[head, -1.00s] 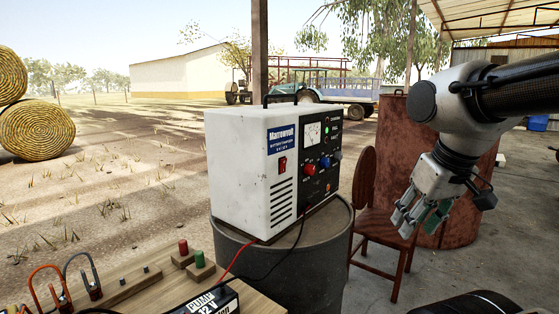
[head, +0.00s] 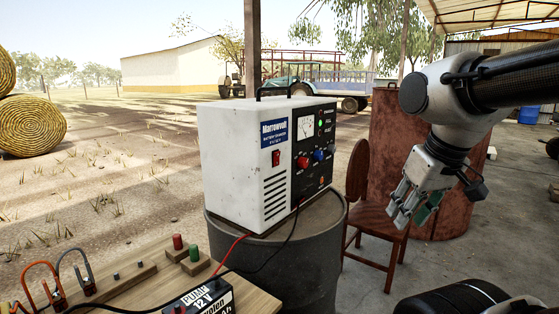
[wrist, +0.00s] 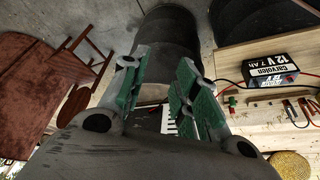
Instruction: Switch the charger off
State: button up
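The charger (head: 232,160) is a white box with a black control panel, standing on a dark drum in the head view. A red switch (head: 276,158) is on its white front, above the vent slots. In the wrist view my gripper (wrist: 158,66) is open and empty, with green finger pads. A slotted white patch between the fingers there may be the charger.
The drum (head: 308,262) stands behind a wooden bench (head: 130,285) with a 12 V battery (head: 205,298), terminals and cables. Red and black leads run from the charger towards the battery. A wooden chair (head: 374,215) and a rusty drum (head: 385,130) stand behind my gripper.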

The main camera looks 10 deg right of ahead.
jog(key=shift+d+f, duration=0.25)
jog(key=shift+f, duration=0.05)
jog(key=c, duration=0.3)
jog(key=w+m, duration=0.2)
jog(key=w, duration=0.1)
jog(key=w+m+g+y, duration=0.1)
jog(key=shift+w+f, duration=0.3)
jog(key=shift+f, duration=0.05)
grip_shut()
jog(key=w+a+r+m+t+y, duration=0.2)
jog(key=w+a+r+m, duration=0.1)
jog(key=w+m, duration=0.6)
jog(key=w+a+r+m+t+y, duration=0.2)
jog(key=w+m, duration=0.8)
jog(key=m, duration=0.6)
jog(key=shift+w+a+r+t+y, duration=0.35)
jog(key=shift+a+r+y, duration=0.6)
jog(key=shift+r, duration=0.8)
jog(key=shift+a, duration=0.15)
